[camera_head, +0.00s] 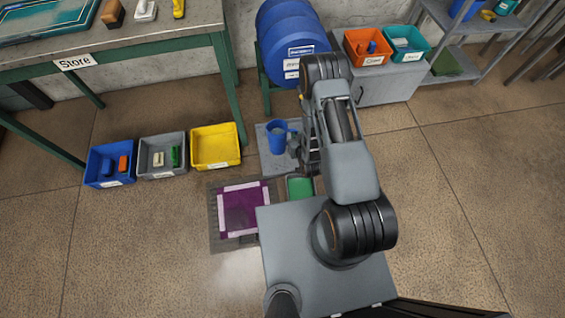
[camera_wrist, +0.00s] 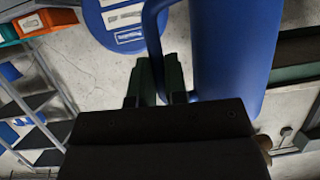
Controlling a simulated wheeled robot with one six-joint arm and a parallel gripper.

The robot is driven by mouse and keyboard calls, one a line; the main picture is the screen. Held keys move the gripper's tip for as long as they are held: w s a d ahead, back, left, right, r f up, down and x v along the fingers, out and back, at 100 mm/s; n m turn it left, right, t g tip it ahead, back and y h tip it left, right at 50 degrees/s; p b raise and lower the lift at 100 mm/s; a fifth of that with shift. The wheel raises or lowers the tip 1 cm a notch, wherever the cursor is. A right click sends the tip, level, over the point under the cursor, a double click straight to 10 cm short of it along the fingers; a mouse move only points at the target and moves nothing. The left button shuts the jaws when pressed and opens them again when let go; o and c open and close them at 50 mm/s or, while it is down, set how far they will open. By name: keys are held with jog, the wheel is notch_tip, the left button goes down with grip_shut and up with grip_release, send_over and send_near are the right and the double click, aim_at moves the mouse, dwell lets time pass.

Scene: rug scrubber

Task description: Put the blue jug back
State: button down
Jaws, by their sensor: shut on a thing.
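The blue jug (camera_head: 277,138) is over a grey mat (camera_head: 266,166) in front of the blue barrel in the head view; I cannot tell whether it touches the mat. In the wrist view the jug (camera_wrist: 228,50) looms large at the upper right, with its handle reaching left. My gripper (camera_wrist: 160,82) has its dark green fingers at the handle and is shut on it. In the head view my arm partly hides the gripper (camera_head: 297,138), to the right of the jug.
A blue barrel (camera_head: 285,40) stands on a green stand behind the jug. Blue (camera_head: 108,168), grey (camera_head: 160,160) and yellow (camera_head: 216,150) bins stand to the left. A purple rug (camera_head: 243,210) lies in front. A table (camera_head: 130,35) labelled Store is at upper left. Floor at right is clear.

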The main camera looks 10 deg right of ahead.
jog(key=w+a+f+n+y+b, duration=0.1)
jog(key=w+f+b, duration=0.2)
jog(key=f+b, duration=0.8)
jog(key=w+a+f+n+y+b, duration=0.15)
jog(key=f+b, duration=0.45)
jog(key=f, duration=0.8)
jog(key=w+d+f+b, duration=0.8)
jog(key=w+f+b, duration=0.2)
jog(key=w+f, duration=0.2)
jog(key=shift+w+d+f, duration=0.2)
jog(key=shift+w+f, duration=0.15)
jog(key=shift+f, duration=0.5)
jog(key=shift+m+h, duration=0.25)
jog(key=c, duration=1.6)
grip_release()
jog(key=shift+f, duration=0.2)
jog(key=o, duration=0.5)
jog(key=shift+c, duration=0.2)
